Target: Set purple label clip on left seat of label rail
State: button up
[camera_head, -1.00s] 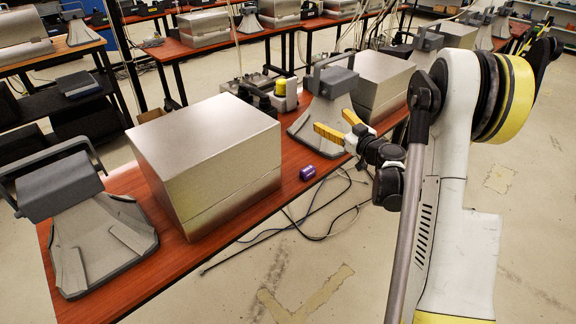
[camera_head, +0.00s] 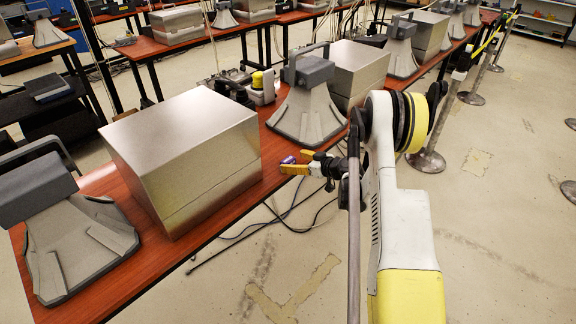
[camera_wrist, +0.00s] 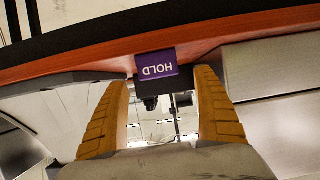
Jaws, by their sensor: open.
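The purple label clip (camera_head: 289,160) lies on the red-brown table near its front edge, just right of the large metal box. In the wrist view the clip (camera_wrist: 157,64) shows the word HOLD, upside down, between and just beyond my fingertips. My gripper (camera_head: 287,162) has yellow fingers and is open around or right beside the clip; in the wrist view the gripper (camera_wrist: 165,78) shows a gap between its fingers. I cannot tell whether a finger touches the clip. I cannot make out the label rail in these frames.
The metal box (camera_head: 182,150) stands left of my gripper. Cables lie on the open floor in front of the table.

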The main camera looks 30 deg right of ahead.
aim_at(290, 160)
jog(key=b+x, duration=0.1)
jog(key=x, duration=0.2)
jog(key=shift+w+a+f, duration=0.1)
jog(key=shift+w+f, duration=0.15)
jog(key=shift+f, duration=0.1)
jog(key=shift+r, duration=0.15)
jog(key=c, duration=1.1)
jog(key=shift+c, duration=0.2)
